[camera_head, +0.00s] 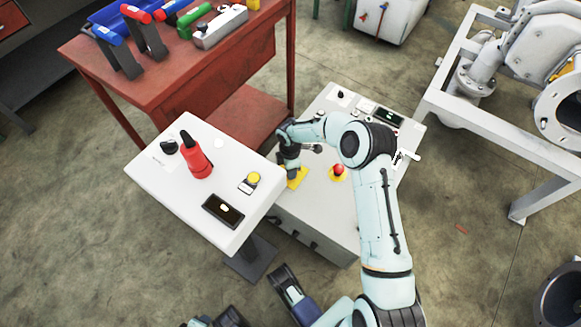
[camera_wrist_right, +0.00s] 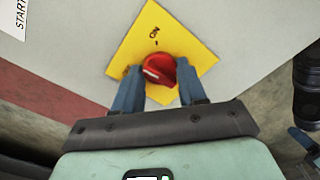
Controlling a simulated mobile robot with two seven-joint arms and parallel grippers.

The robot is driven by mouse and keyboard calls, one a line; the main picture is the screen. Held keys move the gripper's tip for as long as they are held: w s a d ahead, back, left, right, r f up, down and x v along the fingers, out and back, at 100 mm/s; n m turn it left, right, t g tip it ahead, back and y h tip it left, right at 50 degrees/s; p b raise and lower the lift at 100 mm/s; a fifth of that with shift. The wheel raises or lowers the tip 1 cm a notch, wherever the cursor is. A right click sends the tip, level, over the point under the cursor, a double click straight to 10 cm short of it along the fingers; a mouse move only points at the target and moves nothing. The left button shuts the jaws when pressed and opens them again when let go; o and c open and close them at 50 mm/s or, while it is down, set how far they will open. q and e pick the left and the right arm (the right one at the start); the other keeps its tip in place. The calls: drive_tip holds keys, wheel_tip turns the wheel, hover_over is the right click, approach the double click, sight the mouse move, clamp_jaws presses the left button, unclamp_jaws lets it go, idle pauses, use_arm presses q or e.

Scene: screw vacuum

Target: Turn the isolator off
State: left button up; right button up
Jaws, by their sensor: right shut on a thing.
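The isolator is a red rotary knob (camera_wrist_right: 162,69) on a yellow square plate (camera_wrist_right: 155,38) in the right wrist view. The plate reads "ON" above the knob; a second label at lower left is partly covered. A white mark shows on the knob's left side. My right gripper (camera_wrist_right: 163,86) has its two blue fingers on either side of the knob and is shut on it. In the head view, my right gripper (camera_head: 291,170) reaches down onto the yellow plate (camera_head: 298,178) on the grey cabinet (camera_head: 325,205) and hides the knob.
A red emergency button (camera_head: 338,171) and a small display (camera_head: 388,116) sit on the same cabinet. A white pedestal panel (camera_head: 165,188) with a red-handled lever stands close on the left. A red workbench (camera_head: 165,75) with tools is behind; a white-framed machine (camera_head: 480,130) stands right.

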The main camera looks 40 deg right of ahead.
drive_tip(key=n, duration=0.4)
drive_tip(key=shift+n, duration=0.3)
use_arm(q)
drive_tip(key=shift+w+d+r+p, duration=0.1)
drive_tip(key=shift+w+r+p, duration=0.2)
drive_tip(key=shift+w+r, duration=0.35)
use_arm(e)
drive_tip(key=shift+n, duration=1.7)
use_arm(q)
drive_tip(key=shift+t, duration=0.3)
use_arm(e)
drive_tip(key=shift+n, duration=0.3)
drive_tip(key=o, duration=1.1)
drive_tip(key=shift+c, duration=0.2)
use_arm(q)
drive_tip(key=s+d+r+g+h+p, duration=0.1)
drive_tip(key=s+d+r+p, duration=0.1)
drive_tip(key=s+r+p, duration=0.1)
drive_tip(key=shift+s+d+r+g, duration=0.25)
drive_tip(key=shift+s+d+g, duration=0.05)
drive_tip(key=shift+s, duration=0.6)
use_arm(e)
wheel_tip(320, 180, up, 13)
drive_tip(key=shift+r, duration=0.2)
